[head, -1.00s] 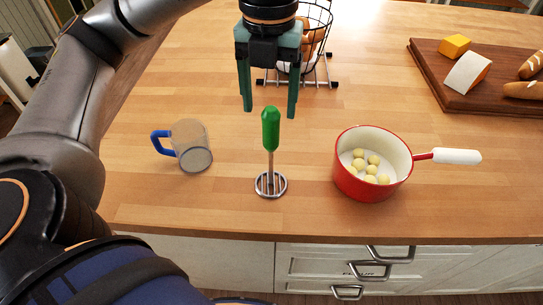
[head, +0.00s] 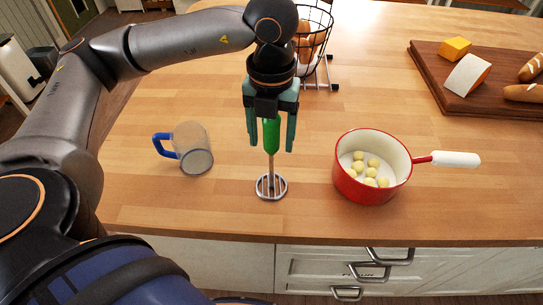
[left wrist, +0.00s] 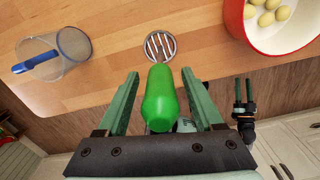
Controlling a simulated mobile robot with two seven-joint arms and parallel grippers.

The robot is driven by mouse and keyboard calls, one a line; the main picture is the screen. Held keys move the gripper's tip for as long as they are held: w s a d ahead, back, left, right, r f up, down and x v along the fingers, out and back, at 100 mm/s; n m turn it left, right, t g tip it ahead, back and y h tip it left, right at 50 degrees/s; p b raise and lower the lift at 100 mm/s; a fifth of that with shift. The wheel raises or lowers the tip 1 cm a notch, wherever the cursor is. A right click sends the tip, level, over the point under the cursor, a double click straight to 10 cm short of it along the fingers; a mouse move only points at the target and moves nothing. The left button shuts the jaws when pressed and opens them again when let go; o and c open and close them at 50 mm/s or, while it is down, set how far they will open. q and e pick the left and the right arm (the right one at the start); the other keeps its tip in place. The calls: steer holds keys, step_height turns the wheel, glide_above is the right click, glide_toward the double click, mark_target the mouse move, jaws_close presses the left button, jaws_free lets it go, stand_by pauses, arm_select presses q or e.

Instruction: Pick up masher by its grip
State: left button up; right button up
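The masher stands upright on the wooden island top, with a green grip (head: 271,137), a thin metal shaft and a round slotted head (head: 271,186). My left gripper (head: 272,148) points down over it, open, with one finger on each side of the grip. In the left wrist view the green grip (left wrist: 160,98) lies between the two fingers, with a gap visible on both sides. The top of the grip is hidden by the gripper in the head view. My right gripper (left wrist: 244,92) shows small in the left wrist view, its fingers apart and empty.
A clear mug (head: 194,148) with a blue handle stands left of the masher. A red pot (head: 350,184) with several pale balls stands to the right, its white handle pointing right. A wire basket (head: 318,45) is behind, and a board (head: 425,60) with food is at the far right.

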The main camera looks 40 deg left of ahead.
mark_target(272, 123)
arm_select(q)
jaws_close()
stand_by(0.3)
steer(key=shift+r, duration=0.1)
steer(key=shift+r, duration=0.5)
step_height(272, 123, up, 2)
steer(key=shift+s+d+r, duration=0.1)
steer(key=shift+r, duration=0.15)
steer(key=s+d+r+b, duration=0.1)
steer(key=s+d+r, duration=0.3)
steer(key=s+r, duration=0.5)
steer(key=s, duration=0.4)
steer(key=shift+d+r, duration=0.2)
